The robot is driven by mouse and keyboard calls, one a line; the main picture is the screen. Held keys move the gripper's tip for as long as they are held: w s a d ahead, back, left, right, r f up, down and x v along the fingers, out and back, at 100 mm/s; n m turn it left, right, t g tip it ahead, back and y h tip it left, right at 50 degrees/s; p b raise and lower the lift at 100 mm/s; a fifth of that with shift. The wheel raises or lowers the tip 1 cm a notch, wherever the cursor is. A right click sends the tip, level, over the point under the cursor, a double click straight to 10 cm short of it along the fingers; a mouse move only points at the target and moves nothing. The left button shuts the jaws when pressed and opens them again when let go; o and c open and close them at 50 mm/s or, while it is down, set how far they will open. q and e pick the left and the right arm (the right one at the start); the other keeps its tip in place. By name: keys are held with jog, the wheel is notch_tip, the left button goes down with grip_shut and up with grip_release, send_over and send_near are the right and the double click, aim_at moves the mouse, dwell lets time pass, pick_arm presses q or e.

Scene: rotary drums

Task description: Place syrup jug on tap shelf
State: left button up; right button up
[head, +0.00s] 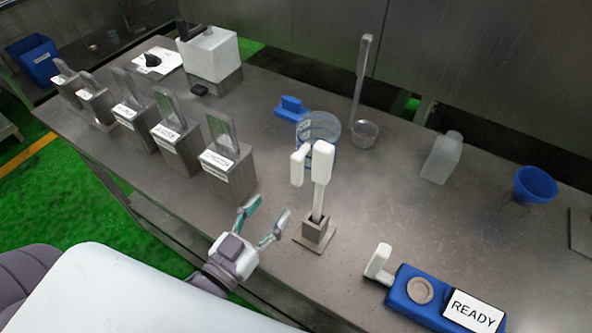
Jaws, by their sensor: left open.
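A clear, blue-tinted round vessel (325,124) stands in the middle of the table, partly hidden behind a white-topped upright piece (322,165) set in a small metal block (315,230). It may be the syrup jug; I cannot tell for sure. A translucent square bottle (441,158) stands farther right. I cannot tell which thing is the tap shelf. My left gripper (266,217) is open and empty at the table's front edge, left of the small metal block, with its fingers spread. My right gripper is not in view.
Several metal blocks with upright paddles and labels (228,172) line the left front edge. A blue unit marked READY (447,301) sits front right. A ladle (361,100), a blue funnel (535,184) and a white box (209,55) stand behind.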

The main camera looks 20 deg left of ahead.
aim_at(295, 169)
pick_arm(q)
jog(key=w, duration=0.2)
jog(key=w+d+p, duration=0.1)
jog(key=w, duration=0.5)
jog(key=shift+d+r, duration=0.1)
jog(key=shift+d, duration=0.1)
jog(key=w, duration=0.1)
jog(key=w+p, duration=0.1)
jog(key=w, duration=0.1)
jog(key=w+p, duration=0.1)
jog(key=shift+w+r, duration=0.25)
jog(key=shift+w, duration=0.05)
jog(key=shift+w+d+f, duration=0.1)
jog(key=shift+w+d, duration=0.05)
jog(key=shift+w, duration=0.3)
jog(key=shift+s, duration=0.1)
grip_shut()
